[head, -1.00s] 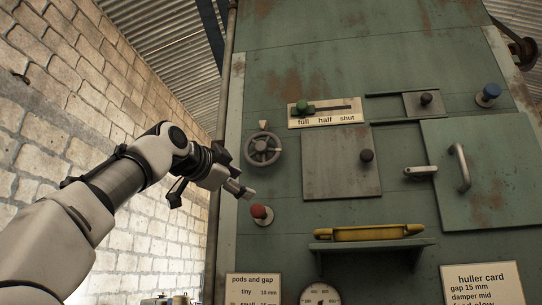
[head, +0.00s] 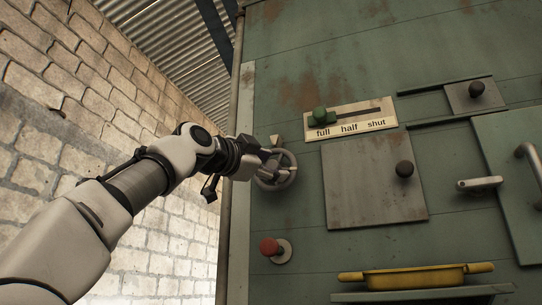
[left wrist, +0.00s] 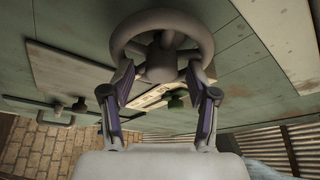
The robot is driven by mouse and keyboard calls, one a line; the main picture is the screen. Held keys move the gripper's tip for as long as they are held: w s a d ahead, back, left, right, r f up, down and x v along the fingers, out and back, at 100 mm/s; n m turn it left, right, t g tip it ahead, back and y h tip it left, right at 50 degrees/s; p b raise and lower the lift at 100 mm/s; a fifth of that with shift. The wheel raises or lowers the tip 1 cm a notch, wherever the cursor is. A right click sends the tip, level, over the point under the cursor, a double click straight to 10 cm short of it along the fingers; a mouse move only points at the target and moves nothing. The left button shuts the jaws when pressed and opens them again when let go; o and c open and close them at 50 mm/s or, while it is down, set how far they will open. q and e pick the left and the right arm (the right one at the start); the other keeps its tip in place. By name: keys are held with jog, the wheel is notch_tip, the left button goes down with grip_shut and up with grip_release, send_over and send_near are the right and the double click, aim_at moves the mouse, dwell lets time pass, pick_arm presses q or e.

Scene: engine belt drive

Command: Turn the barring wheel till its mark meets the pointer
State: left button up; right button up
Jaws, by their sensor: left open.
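The barring wheel (head: 289,180) is a grey spoked handwheel on the green machine front. A small cream pointer (head: 275,140) sits just above its rim. My left gripper (head: 266,166) is at the wheel's left side and covers part of it. In the left wrist view the wheel (left wrist: 162,20) fills the top middle. There my left gripper (left wrist: 160,75) is open, one fingertip on each side of the hub, close to the near rim. I cannot tell whether the fingers touch the wheel. I cannot make out the wheel's mark. My right gripper is not in view.
A red knob (head: 270,247) sticks out below the wheel. A green lever (head: 320,115) on a full/half/shut plate (head: 350,120) is to the upper right. A grey hatch (head: 373,180) with a dark knob is right of the wheel.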

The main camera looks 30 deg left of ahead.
pick_arm(q)
jog(key=shift+s, duration=0.35)
jog(key=shift+a, duration=0.1)
grip_shut()
